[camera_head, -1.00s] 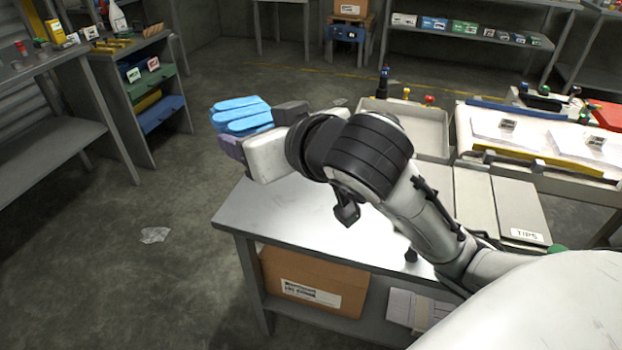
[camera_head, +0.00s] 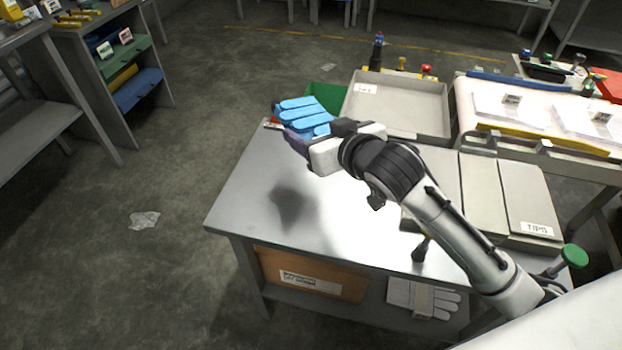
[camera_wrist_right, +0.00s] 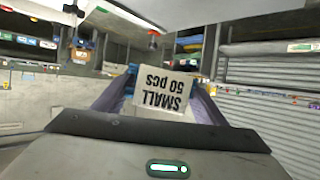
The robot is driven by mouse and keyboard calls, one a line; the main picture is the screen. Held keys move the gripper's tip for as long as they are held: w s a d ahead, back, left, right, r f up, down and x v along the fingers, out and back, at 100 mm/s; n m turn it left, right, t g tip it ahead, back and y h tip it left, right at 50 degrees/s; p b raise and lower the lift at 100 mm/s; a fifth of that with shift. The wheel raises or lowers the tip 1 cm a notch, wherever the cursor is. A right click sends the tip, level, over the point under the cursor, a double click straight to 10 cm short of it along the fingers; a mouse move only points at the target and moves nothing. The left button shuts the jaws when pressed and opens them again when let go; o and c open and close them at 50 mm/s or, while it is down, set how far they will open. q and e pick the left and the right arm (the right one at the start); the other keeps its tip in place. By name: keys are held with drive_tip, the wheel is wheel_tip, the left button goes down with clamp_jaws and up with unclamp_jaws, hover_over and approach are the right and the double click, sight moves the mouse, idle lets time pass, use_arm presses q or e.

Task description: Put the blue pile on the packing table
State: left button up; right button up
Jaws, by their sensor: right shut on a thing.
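The blue pile (camera_head: 304,112) is a stack of blue gloves, seen in the head view above the far left part of a grey metal table (camera_head: 250,185). My right gripper (camera_head: 315,135) is shut on the pile and holds it over the table; a dark shadow lies on the tabletop below. In the right wrist view a white label reading "SMALL 50 pcs" (camera_wrist_right: 163,92) shows between the fingers, with bits of blue behind it. I cannot tell from its look whether this table is the packing table. My left gripper is not in view.
A shallow grey tray (camera_head: 398,125) stands at the table's back, with a green bin (camera_head: 322,95) beside it. A box marked TIPS (camera_head: 530,205) lies at the right. A cardboard box (camera_head: 310,275) and white gloves (camera_head: 425,298) sit on the lower shelf. The front left tabletop is clear.

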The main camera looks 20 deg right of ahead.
sight(316, 126)
wheel_tip(316, 126, down, 6)
drive_tip(key=r, duration=1.1)
drive_tip(key=shift+s+d, duration=0.1)
drive_tip(key=shift+s, duration=0.2)
drive_tip(key=s+d+r+m+h, duration=0.1)
drive_tip(key=s+d+r, duration=0.1)
drive_tip(key=s+r, duration=0.5)
wheel_tip(316, 126, up, 3)
drive_tip(key=shift+r+m+h, duration=0.2)
drive_tip(key=shift+m+h, duration=0.1)
drive_tip(key=shift+h, duration=0.1)
